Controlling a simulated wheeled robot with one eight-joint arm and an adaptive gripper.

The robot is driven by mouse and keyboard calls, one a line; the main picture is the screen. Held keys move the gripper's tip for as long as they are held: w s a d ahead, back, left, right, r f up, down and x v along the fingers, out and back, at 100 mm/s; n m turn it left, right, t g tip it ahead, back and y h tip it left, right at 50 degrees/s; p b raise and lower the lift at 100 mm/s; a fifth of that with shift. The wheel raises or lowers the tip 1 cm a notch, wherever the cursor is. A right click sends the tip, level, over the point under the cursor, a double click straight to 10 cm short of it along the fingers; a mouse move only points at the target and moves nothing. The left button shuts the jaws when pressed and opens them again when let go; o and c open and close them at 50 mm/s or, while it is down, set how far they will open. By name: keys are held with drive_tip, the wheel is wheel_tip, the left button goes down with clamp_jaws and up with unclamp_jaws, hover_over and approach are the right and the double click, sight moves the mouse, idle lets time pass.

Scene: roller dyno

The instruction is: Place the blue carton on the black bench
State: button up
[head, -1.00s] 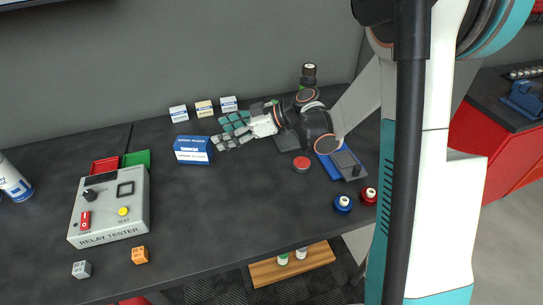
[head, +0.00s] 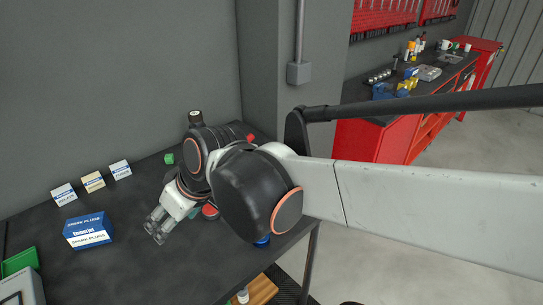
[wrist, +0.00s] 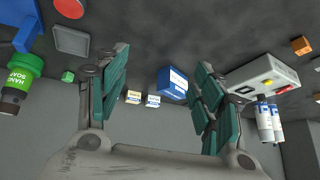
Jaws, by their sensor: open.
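The blue carton (head: 88,232) with a white label stands on the black bench (head: 120,275), toward its left part in the head view. It also shows in the wrist view (wrist: 172,84), between the two fingers and apart from them. My gripper (head: 156,228) is open and empty over the bench, to the right of the carton in the head view. Its teal-padded fingers (wrist: 160,95) are spread wide in the wrist view. My arm hides the right part of the bench in the head view.
Three small boxes (head: 93,181) stand behind the carton near the wall. A relay tester (wrist: 262,78), spray cans (wrist: 268,120), a green-capped soap bottle (wrist: 20,82) and a red disc (wrist: 70,8) show in the wrist view. A red workbench (head: 375,145) stands farther right.

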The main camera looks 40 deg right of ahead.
drive_tip(key=s+d+m+t+h, duration=0.1)
drive_tip(key=s+d+m+h, duration=0.1)
drive_tip(key=s, duration=0.4)
drive_tip(key=shift+d+m, duration=0.3)
drive_tip(key=shift+d, duration=0.5)
